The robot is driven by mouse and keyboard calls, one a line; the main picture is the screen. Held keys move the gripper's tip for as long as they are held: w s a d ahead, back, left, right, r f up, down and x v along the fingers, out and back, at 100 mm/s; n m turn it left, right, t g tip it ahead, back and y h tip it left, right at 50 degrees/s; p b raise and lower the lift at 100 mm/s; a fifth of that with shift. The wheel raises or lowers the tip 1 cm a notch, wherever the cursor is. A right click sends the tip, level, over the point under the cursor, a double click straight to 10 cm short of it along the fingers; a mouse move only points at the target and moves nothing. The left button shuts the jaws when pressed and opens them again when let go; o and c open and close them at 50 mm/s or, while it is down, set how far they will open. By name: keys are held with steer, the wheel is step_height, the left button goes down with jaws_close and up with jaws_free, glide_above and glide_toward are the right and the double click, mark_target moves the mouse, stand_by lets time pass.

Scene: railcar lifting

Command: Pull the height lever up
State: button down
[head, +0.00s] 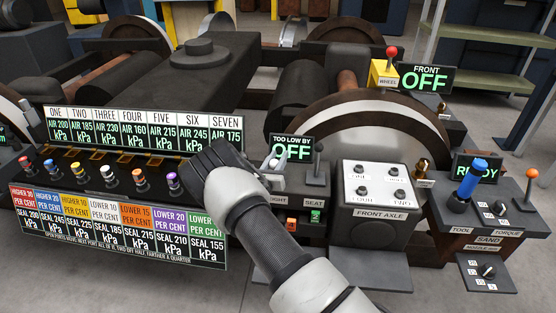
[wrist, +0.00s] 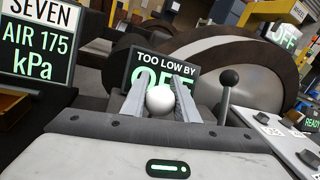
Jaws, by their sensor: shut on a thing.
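The height lever's round white knob (wrist: 160,99) sits between the two grey fingers of my gripper (wrist: 160,95) in the wrist view. My gripper (head: 273,160) is shut on the knob. In the head view it reaches in at a lever beside the seat lever, above a label partly covered by my arm that ends in "IGHT". The lever's shaft is hidden by my gripper. Behind it stands a display (head: 292,148) reading "TOO LOW BY OFF"; it also shows in the wrist view (wrist: 163,68), partly covered by the fingers and knob.
The seat lever (head: 318,147) with a dark knob stands close on the right; it also shows in the wrist view (wrist: 229,78). The front axle box (head: 379,212) is further right. A row of air pressure displays (head: 143,133) and coloured seal labels (head: 118,225) lie left.

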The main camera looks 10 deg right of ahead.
step_height(320, 180, up, 3)
steer(key=shift+f+p, duration=0.1)
steer(key=shift+p, duration=0.3)
steer(key=c, duration=1.4)
jaws_free()
steer(key=p+v, duration=0.2)
steer(key=v, duration=1.5)
steer(key=shift+s+a, duration=0.1)
steer(key=shift+s, duration=0.05)
